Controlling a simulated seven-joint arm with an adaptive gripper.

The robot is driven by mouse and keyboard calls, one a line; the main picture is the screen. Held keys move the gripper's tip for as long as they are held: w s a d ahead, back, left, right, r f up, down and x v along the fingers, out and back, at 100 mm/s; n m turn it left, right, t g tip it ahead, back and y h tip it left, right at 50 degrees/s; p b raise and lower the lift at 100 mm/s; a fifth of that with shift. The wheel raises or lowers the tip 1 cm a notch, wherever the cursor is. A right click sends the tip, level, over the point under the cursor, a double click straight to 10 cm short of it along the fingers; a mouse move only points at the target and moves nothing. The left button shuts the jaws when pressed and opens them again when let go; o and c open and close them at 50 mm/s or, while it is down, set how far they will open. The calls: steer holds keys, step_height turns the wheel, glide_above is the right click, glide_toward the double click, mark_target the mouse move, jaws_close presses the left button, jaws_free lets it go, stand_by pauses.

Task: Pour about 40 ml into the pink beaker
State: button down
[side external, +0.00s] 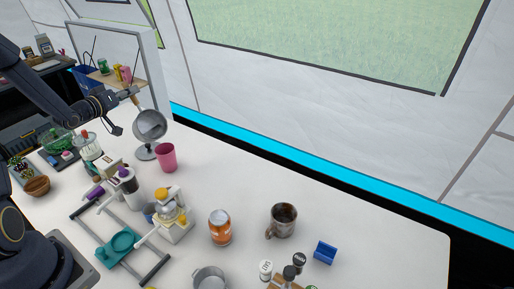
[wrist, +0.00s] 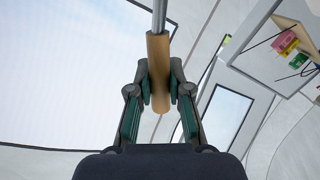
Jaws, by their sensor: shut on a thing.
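My gripper (wrist: 160,84) is shut on a brown wooden handle (wrist: 158,62) in the wrist view. A thin metal shaft (wrist: 159,14) runs up from the handle and out of the frame. In the side external view, my gripper (side external: 122,98) holds this ladle-like tool, whose round grey bowl (side external: 151,124) hangs tilted above the table. The pink beaker (side external: 166,158) stands upright on the table, just below and right of the bowl in the picture. Whether the bowl is directly over the beaker, and what either contains, I cannot tell.
A grey round base (side external: 145,153) stands left of the beaker. A rack with bottles and a yellow-topped device (side external: 170,212) is in front. An orange can (side external: 220,228), a metal mug (side external: 283,221) and a blue box (side external: 325,252) stand to the right. The table's back right is clear.

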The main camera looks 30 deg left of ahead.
mark_target(138, 104)
steer(key=shift+d+r+m, duration=0.4)
steer(key=shift+d+r, duration=0.1)
steer(key=shift+d+f+m, duration=0.1)
steer(key=shift+d+m, duration=0.5)
steer(key=shift+d, duration=0.45)
steer(key=d+m, duration=0.1)
steer(key=d+m+y, duration=0.1)
steer(key=d, duration=0.1)
steer(key=shift+w+r+t, duration=0.1)
steer(key=shift+r+t, duration=0.2)
steer(key=shift+r, duration=0.1)
steer(key=shift+a, duration=0.25)
steer(key=shift+d+f+m, duration=0.35)
steer(key=shift+d+m, duration=0.3)
steer(key=shift+m, duration=0.05)
steer(key=shift+d+r+m+t, duration=0.1)
steer(key=shift+d+m+t, duration=0.2)
steer(key=shift+d+m, duration=1)
